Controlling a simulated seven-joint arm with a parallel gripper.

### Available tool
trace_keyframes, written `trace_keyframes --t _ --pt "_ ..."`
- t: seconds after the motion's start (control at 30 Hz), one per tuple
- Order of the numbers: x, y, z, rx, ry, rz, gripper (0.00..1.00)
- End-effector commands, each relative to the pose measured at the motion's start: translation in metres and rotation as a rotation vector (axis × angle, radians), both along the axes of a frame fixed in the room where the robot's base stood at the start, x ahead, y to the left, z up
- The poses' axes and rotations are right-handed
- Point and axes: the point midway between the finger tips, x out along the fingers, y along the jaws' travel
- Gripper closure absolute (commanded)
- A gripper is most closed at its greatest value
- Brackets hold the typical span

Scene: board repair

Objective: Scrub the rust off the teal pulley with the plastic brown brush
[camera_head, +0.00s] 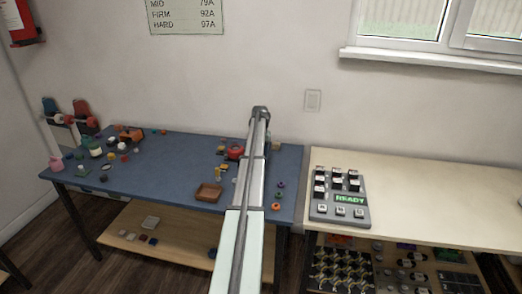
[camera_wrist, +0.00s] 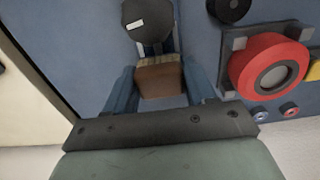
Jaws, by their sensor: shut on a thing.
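My gripper (camera_wrist: 160,70) is shut on a brown block-shaped brush (camera_wrist: 160,82) with a paler tan band along its far edge; its blue fingers stand on either side of it. The brush is over the blue bench top, and I cannot tell whether it touches anything. A dark round piece with a small white label (camera_wrist: 148,20) shows just beyond the brush. I cannot make out a teal pulley in either view. In the head view my arm hides my gripper and the brush.
A red ring-shaped wheel on a grey mount (camera_wrist: 268,72) stands right of my gripper, with a dark disc (camera_wrist: 229,7) beyond it. The blue bench (camera_head: 170,180) holds a brown tray (camera_head: 208,192) and many small parts at left. A keypad reading READY (camera_head: 340,196) sits on the pale bench.

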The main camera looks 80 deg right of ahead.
Motion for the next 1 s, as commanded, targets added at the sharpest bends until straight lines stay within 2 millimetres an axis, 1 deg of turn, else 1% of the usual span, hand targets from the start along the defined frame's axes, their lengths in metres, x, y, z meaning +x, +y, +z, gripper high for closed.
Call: trace_keyframes --t 0.03,0.1,0.73,0.8,0.87,0.9,1.0 --pt "0.0 0.006 0.0 0.001 0.0 0.0 0.73" --pt "0.0 -0.006 -0.001 0.001 0.0 0.0 0.73" --pt "0.0 -0.062 -0.001 0.0 0.0 0.0 0.73" --pt "0.0 -0.06 0.004 0.0 0.0 0.0 0.73" --pt "0.0 -0.06 0.02 -0.002 0.0 0.0 0.73" --pt "0.0 -0.059 0.025 -0.001 0.0 0.0 0.73" --pt "0.0 -0.059 0.033 -0.001 0.0 0.0 0.73"
